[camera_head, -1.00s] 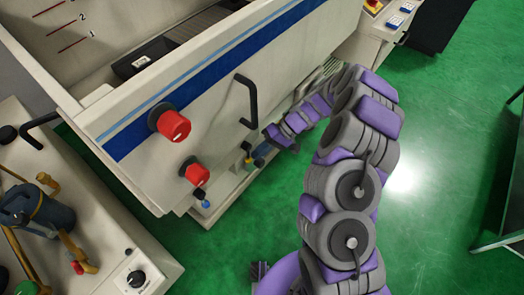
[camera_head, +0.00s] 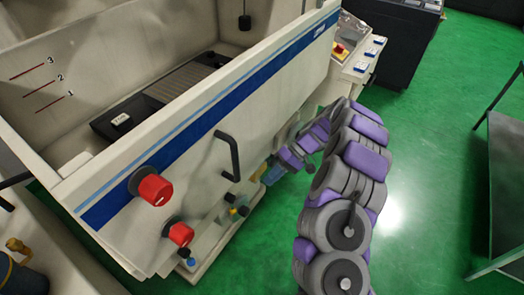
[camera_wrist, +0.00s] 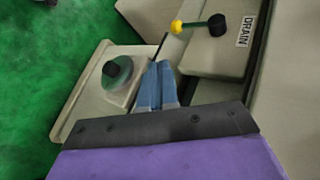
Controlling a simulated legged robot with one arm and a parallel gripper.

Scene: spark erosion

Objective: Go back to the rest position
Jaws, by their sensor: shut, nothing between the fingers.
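My gripper (camera_wrist: 157,88) shows in the wrist view as two blue fingers shut together with nothing between them. It hangs over the machine's lower ledge. In the wrist view, a round knob (camera_wrist: 115,72) on a pale block is left of the fingers. A black and yellow valve handle (camera_wrist: 200,25) beside a DRAIN label (camera_wrist: 246,30) lies beyond them. In the head view my grey and purple arm bends toward the machine (camera_head: 190,150), and the gripper is small and partly hidden near the lower front, right of the black handle (camera_head: 228,157).
Two red knobs (camera_head: 151,187) stick out of the machine's front. Small coloured valves (camera_head: 238,210) sit low on it. A control panel (camera_head: 358,52) stands behind. A dark table (camera_head: 508,175) is at the right. Green floor (camera_head: 425,150) is open between the arm and the table.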

